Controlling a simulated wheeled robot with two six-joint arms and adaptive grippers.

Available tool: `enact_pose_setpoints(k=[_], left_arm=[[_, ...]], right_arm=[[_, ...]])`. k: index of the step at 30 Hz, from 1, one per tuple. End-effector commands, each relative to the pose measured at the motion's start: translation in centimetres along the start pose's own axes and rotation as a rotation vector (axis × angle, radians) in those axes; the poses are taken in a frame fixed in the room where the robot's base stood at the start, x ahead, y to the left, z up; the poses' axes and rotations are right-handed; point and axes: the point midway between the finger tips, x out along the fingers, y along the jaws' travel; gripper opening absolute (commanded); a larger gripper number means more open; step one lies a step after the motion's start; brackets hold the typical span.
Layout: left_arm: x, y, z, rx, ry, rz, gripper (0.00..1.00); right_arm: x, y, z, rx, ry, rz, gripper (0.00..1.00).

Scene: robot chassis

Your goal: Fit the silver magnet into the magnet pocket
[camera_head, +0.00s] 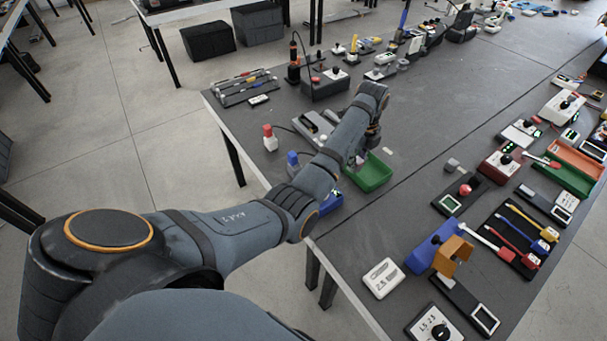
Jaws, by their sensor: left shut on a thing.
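My left gripper (359,160) is over the left end of a green tray (373,176) near the table's left edge. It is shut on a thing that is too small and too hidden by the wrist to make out. I cannot pick out the silver magnet for certain in this view. A grey fixture (312,124) with a white part lies just left of the wrist, partly hidden by my forearm. I cannot tell whether it holds the magnet pocket. My right gripper is not in view.
A red-topped block (269,137) and a blue block (293,160) stand left of my forearm. A small grey block (452,165) lies right of the tray. Several devices and tools crowd the right side. The dark table (440,110) is clear in the middle.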

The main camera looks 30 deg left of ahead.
Motion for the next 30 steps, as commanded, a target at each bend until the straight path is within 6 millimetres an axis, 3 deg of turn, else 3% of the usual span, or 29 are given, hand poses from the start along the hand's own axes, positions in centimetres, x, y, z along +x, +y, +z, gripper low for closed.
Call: enact_pose_setpoints(k=[8, 12, 16, 23, 30], left_arm=[[3.0, 6.0, 5.5, -0.005, -0.004, 0.006, 0.0], [6.2, 7.8, 7.1, -0.004, -0.001, 0.006, 0.0], [7.9, 8.7, 8.0, -0.003, 0.0, 0.003, 0.0], [8.9, 9.2, 8.5, -0.004, -0.001, 0.002, 0.0], [12.3, 9.5, 8.8, -0.003, -0.001, 0.0, 0.0]], right_arm=[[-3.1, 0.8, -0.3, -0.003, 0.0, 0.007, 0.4], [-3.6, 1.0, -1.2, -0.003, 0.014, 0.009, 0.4], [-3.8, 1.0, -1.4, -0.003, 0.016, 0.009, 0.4], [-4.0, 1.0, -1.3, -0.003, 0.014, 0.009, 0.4], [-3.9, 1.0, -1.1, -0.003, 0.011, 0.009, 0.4]])
